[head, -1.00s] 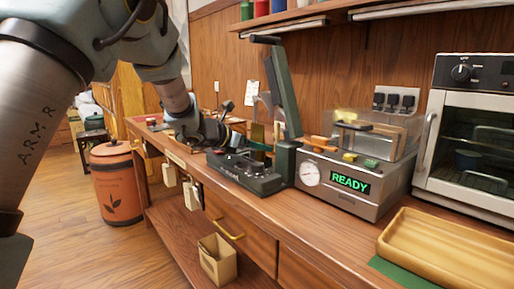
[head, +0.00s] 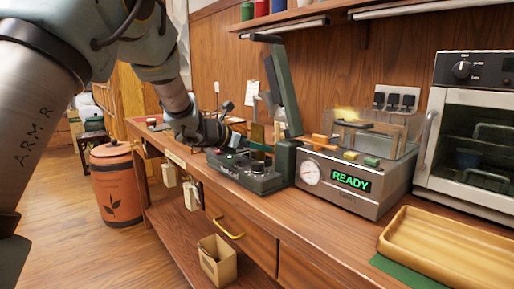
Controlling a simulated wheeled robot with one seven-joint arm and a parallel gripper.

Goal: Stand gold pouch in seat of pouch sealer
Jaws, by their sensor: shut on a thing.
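The pouch sealer has a dark base (head: 245,172) with knobs on the counter, and its long dark green arm is raised upright behind it. My gripper (head: 238,136) is over the left and back of the base, pointing right. A small gold-brown piece, which looks like the gold pouch (head: 257,132), stands upright at the fingertips, and my gripper is shut on it. The pouch's lower edge and the sealer's seat are hidden or too small to make out, so I cannot tell whether they touch.
A steel machine with a gauge and a green READY display (head: 350,180) stands right of the sealer. Farther right are an oven (head: 480,130) and a wooden tray (head: 450,245). An orange bin (head: 117,185) stands on the floor. The counter's front strip is clear.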

